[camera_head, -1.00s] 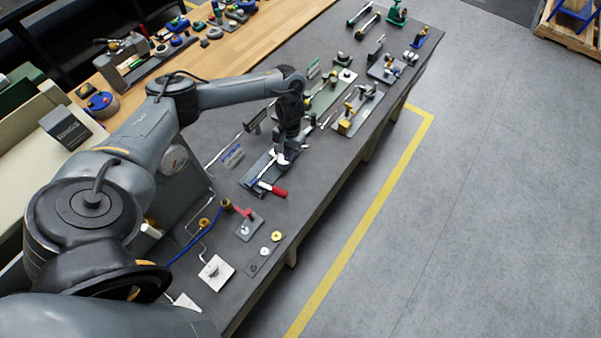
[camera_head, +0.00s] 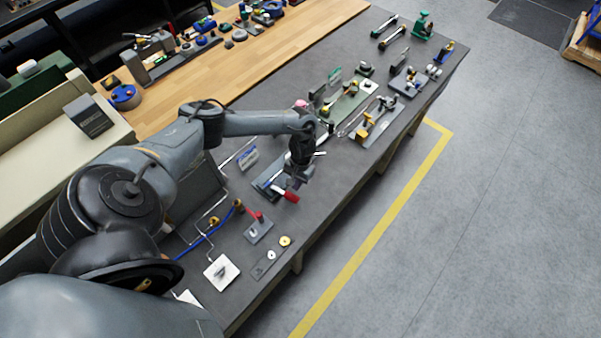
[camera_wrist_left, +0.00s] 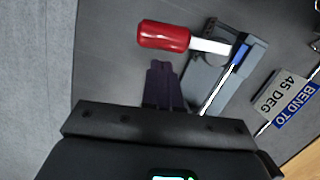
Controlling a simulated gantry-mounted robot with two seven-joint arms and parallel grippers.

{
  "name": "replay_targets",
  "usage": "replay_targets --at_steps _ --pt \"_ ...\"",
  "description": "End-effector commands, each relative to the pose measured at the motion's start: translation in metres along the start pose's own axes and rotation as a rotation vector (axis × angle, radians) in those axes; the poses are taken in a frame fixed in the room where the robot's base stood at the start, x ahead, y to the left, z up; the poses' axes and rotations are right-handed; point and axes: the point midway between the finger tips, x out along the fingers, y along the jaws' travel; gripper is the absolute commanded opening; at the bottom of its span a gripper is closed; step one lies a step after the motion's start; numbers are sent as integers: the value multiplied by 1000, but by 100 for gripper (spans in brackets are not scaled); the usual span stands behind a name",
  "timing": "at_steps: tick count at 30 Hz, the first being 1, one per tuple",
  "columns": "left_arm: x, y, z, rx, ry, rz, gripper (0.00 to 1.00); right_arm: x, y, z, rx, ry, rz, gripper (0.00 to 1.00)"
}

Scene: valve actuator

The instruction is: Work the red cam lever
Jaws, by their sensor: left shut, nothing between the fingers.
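A red-handled lever (camera_head: 285,194) with a bright metal shank lies on a dark base plate (camera_head: 262,186) near the bench's front edge. In the left wrist view the red handle (camera_wrist_left: 163,36) lies just beyond my fingertips. A blue-marked bar is beside its shank. My left gripper (camera_head: 294,184) points down close by the handle. Its dark fingers (camera_wrist_left: 161,68) are shut and empty; whether they touch the handle I cannot tell. A smaller red lever (camera_head: 260,216) stands on a grey plate (camera_head: 259,232) nearer the camera. I cannot tell which is the cam lever.
A "BEND TO 45 DEG" sign (camera_wrist_left: 284,96) stands beside the base plate. A white plate (camera_head: 221,272) and a blue hose (camera_head: 205,235) lie nearer the camera. Several fixtures, including a green plate (camera_head: 345,105), occupy the bench farther back.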

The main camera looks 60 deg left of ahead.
Motion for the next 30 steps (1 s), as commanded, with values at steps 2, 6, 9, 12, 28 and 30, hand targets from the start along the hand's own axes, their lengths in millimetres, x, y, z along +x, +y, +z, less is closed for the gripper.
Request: replay_targets --at_steps 2,6,9,12,28,30 --pt "2 0 6 1 -2 0 0 -4 0 -1 0 0 0 43" --pt "6 0 9 0 0 1 0 -5 0 -2 0 0 0 43" --pt "7 0 10 -1 0 1 0 -5 0 -2 0 -1 -1 43" --pt "7 0 10 -1 0 1 0 -4 0 -1 1 -1 -2 43" --pt "15 2 28 125 -3 -24 0 -21 -2 -7 8 0 -7 43" --pt "15 2 28 124 -4 -24 0 -21 -2 -7 8 -1 -7 43"
